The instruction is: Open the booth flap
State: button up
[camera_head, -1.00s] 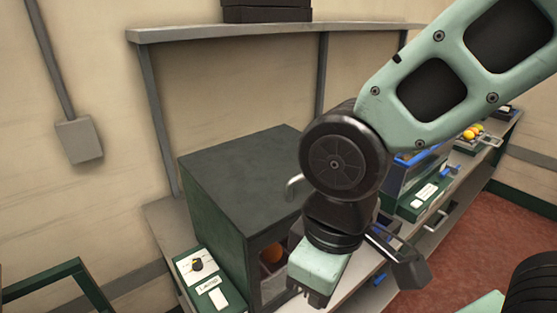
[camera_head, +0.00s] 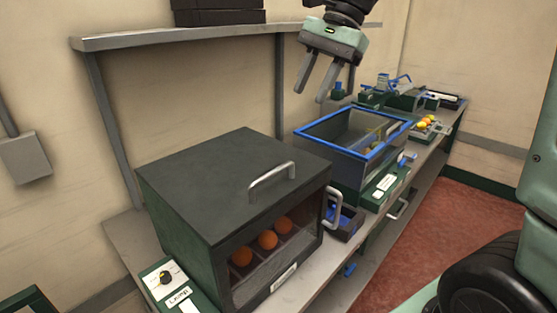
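The booth (camera_head: 210,190) is a dark green box on the bench with a clear front pane (camera_head: 275,258). Several oranges (camera_head: 267,240) show behind the pane, which looks closed. A grey bar handle (camera_head: 270,178) stands on the top panel near its front edge. A second grey handle (camera_head: 333,207) is at the right end of the front. I cannot tell from the picture which handle belongs to the flap. My gripper (camera_head: 310,95) is open and empty, fingers pointing down, above and behind the booth's right side, apart from both handles.
A blue-rimmed clear bin (camera_head: 352,135) stands right of the booth, below my gripper. A small dark tray (camera_head: 345,220) sits between them. A shelf (camera_head: 180,36) runs along the wall above.

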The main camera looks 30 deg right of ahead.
aim_at(275, 170)
jog(key=shift+m, duration=0.3)
jog(key=p+x, duration=0.2)
jog(key=x, duration=1.4)
jog(key=shift+w+f, duration=0.2)
jog(key=shift+f, duration=0.1)
grip_shut()
